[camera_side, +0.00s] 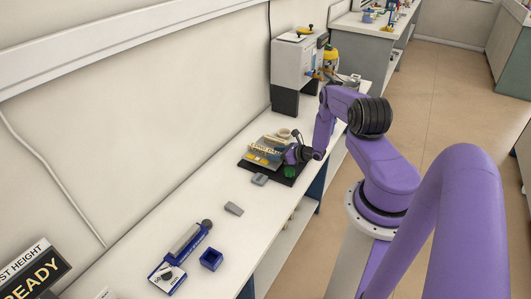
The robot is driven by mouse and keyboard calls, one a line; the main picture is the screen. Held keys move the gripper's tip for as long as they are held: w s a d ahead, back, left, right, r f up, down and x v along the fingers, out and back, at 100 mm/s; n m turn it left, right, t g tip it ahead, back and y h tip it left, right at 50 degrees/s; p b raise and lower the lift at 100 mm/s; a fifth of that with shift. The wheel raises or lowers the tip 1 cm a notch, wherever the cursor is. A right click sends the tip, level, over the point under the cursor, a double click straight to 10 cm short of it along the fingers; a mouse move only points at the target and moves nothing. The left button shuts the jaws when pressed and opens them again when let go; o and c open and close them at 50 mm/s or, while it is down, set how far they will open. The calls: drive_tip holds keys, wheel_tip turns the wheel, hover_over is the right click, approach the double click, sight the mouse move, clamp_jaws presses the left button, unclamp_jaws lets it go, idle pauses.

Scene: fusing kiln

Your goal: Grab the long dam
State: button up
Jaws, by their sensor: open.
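My gripper (292,157) is low over the right part of a dark tray (247,166) on the white bench. It is small in the side view and its fingertips are hard to make out; its jaws are open. Close on its left, several narrow beige, yellow and blue pieces (262,152) sit packed together on the tray. I cannot tell which piece is the long dam, or whether my gripper touches any of them. My gripper and wrist hide part of the tray's right side.
A round green item (290,171) lies by the tray's front edge. Grey blocks (234,209) (260,179) lie nearer, with a blue-and-grey tool (187,244) and an open blue box (211,259). A tall grey-white machine (292,66) stands behind. The bench's middle is mostly clear.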

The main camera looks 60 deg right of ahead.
drive_tip(key=shift+w+f, duration=0.1)
drive_tip(key=shift+w, duration=0.15)
drive_tip(key=c, duration=1)
clamp_jaws()
